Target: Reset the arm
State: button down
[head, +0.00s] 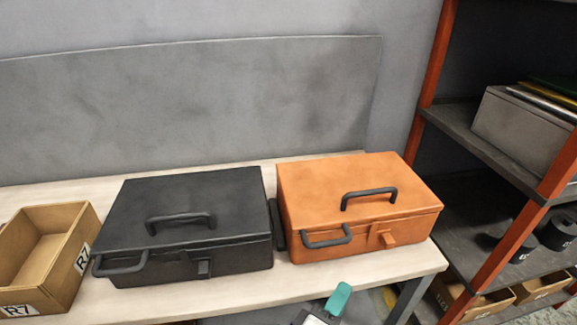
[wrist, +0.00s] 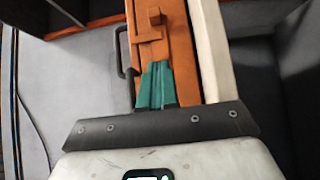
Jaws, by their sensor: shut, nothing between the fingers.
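My gripper (head: 339,298) shows at the bottom of the head view, in front of the table and below the orange case, with a teal finger pointing up. In the wrist view my gripper (wrist: 156,68) has its two teal fingers together, with nothing between them. Most of my arm is out of view.
The closed orange case (head: 325,185) and closed black case (head: 190,190) stand side by side on the pale table (head: 235,300). An open cardboard box (head: 72,255) labelled R7 is at left. A shelf rack (head: 440,60) with orange posts stands at right. A grey panel is behind.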

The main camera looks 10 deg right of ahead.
jog(key=s+d+f+m+g+y+p, duration=0.1)
jog(key=s+d+f+m+g+y, duration=0.15)
jog(key=s+d+f+g, duration=0.35)
jog(key=s+d+f+m+g+y+p, duration=0.1)
jog(key=s+d+f+m+g+p, duration=0.2)
jog(key=d, duration=0.5)
jog(key=s+a+m+g+y, duration=0.2)
jog(key=s+m+y, duration=0.2)
jog(key=s+y, duration=0.5)
jog(key=s+p, duration=0.1)
jog(key=s, duration=0.3)
jog(key=shift+s+a+f+g, duration=0.25)
jog(key=shift+s+f+g, duration=0.1)
jog(key=shift+g, duration=0.05)
jog(key=c, duration=1.8)
grip_release()
